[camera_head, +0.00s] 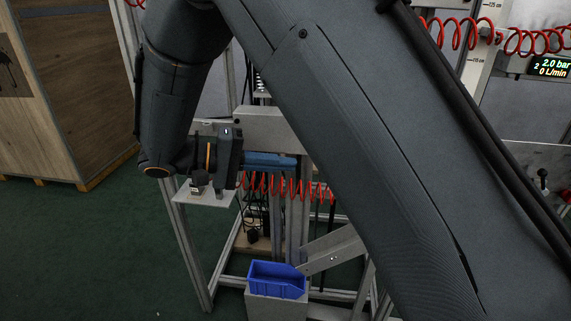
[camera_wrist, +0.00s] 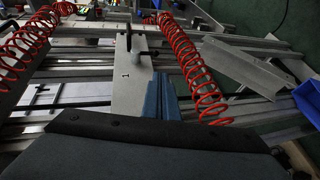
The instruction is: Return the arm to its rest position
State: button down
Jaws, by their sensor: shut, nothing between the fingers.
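My arm crosses the head view from the upper left to the lower right, bent, with its wrist hanging at the left of the frame. My gripper (camera_head: 292,162) points to the right in the head view. Its blue fingers are shut with nothing between them. They also show in the wrist view (camera_wrist: 160,80), over a light grey plate (camera_wrist: 130,85). I cannot tell whether they touch the plate. My arm hides much of the machine in the head view.
A blue bin (camera_head: 277,281) stands below my gripper, beside a sloping metal chute (camera_head: 332,250). Red coiled hoses (camera_wrist: 188,65) hang close to the fingers. A wooden crate (camera_head: 50,95) stands at the left, with open green floor (camera_head: 100,260) in front. A pressure display (camera_head: 550,66) is at the right.

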jog(key=s+d+f+g+y+p, duration=0.1)
jog(key=s+d+f+y+p, duration=0.1)
jog(key=s+d+y, duration=0.5)
jog(key=s+d+f+m+g+y+p, duration=0.1)
jog(key=s+d+y+p, duration=0.3)
jog(key=s+d+y, duration=0.4)
jog(key=shift+s+f, duration=0.55)
jog(key=shift+s, duration=0.95)
jog(key=shift+d, duration=0.1)
